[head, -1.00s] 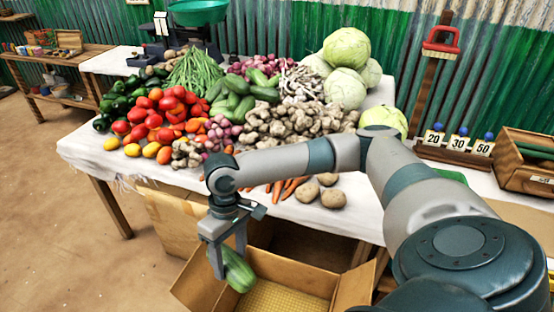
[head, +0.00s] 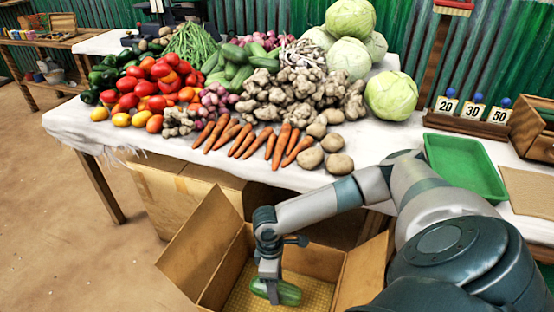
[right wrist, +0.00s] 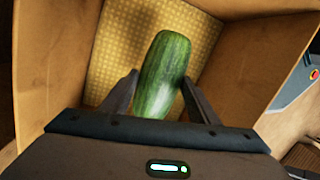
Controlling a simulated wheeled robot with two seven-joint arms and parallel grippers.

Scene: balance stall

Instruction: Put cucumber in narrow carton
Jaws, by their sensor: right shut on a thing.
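The cucumber (head: 289,293) is green and lies crosswise in my right gripper (head: 269,286), low inside an open brown carton (head: 200,242) with raised flaps and a yellow patterned floor. In the right wrist view the cucumber (right wrist: 165,70) sits between the two fingers of my right gripper (right wrist: 159,80), which is shut on it. The carton's brown walls (right wrist: 60,50) rise on both sides there. I cannot tell whether the cucumber touches the floor. My left gripper is not in view.
Behind the carton stands a table with a white cloth (head: 380,145), heaped with carrots (head: 240,140), potatoes (head: 324,155), tomatoes and cabbages (head: 391,95). A green tray (head: 465,165) lies at the right. Another brown carton (head: 190,195) stands under the table edge.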

